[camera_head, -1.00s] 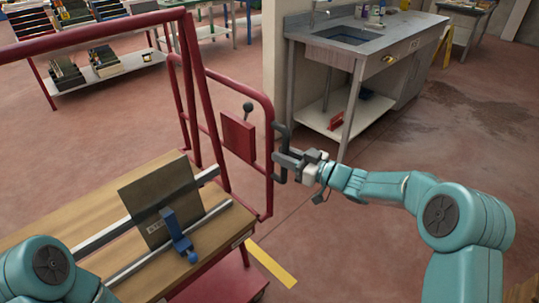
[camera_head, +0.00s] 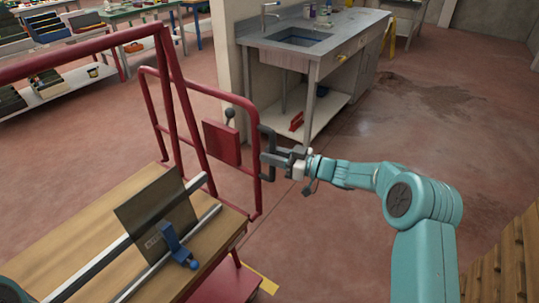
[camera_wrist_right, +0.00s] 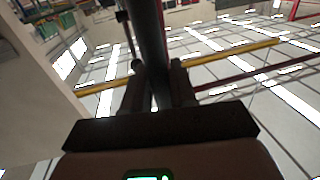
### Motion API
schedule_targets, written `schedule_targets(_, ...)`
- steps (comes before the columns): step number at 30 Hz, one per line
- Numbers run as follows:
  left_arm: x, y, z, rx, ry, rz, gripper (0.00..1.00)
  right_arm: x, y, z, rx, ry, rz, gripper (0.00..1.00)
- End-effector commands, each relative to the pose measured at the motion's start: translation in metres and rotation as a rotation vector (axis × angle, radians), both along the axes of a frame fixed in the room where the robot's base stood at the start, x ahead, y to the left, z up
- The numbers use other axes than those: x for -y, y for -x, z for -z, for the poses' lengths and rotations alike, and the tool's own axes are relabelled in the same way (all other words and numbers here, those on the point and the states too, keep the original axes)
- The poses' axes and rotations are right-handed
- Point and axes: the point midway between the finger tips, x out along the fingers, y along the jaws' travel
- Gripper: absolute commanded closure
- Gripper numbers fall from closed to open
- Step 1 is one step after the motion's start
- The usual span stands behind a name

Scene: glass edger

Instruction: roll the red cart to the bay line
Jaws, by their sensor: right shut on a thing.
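The red cart (camera_head: 258,197) stands at the left in the head view, with a tubular red frame and a wooden deck (camera_head: 95,222). A dark upright handle (camera_head: 267,145) is on its right end post. My right gripper (camera_head: 272,159) is shut on this handle. In the right wrist view the dark handle bar (camera_wrist_right: 150,40) runs between the two fingers (camera_wrist_right: 155,88). A short yellow floor strip (camera_head: 268,286) shows beside the cart's lower right corner, partly hidden; I cannot tell whether it is the bay line. My left gripper is out of view.
A dark plate (camera_head: 155,212) and a blue clamp (camera_head: 178,245) sit on rails on the cart's deck. A sink bench (camera_head: 345,38) stands beyond the cart. Open red floor (camera_head: 440,140) lies to the right. A slatted wooden thing (camera_head: 510,260) is at the lower right.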

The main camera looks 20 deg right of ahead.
Motion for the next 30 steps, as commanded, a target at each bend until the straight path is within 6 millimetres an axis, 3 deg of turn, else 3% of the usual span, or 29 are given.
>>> schedule_targets(4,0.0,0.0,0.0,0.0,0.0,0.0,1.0,0.0,0.0,-0.001,0.002,-0.001,0.003,1.0)
schedule_targets(5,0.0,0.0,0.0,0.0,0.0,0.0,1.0,0.0,-0.001,-0.001,0.002,-0.001,0.002,0.68)
schedule_targets(6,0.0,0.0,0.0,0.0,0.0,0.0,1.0,0.0,-0.001,-0.001,0.002,-0.001,0.002,0.57)
schedule_targets(15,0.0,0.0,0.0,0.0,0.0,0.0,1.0,0.0,-0.001,0.0,0.001,-0.001,0.001,0.57)
schedule_targets(19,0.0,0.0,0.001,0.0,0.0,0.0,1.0,0.008,0.005,-0.001,0.001,0.0,0.004,0.57)
schedule_targets(30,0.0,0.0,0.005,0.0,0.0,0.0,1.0,0.077,0.069,0.0,0.001,0.001,0.006,0.57)
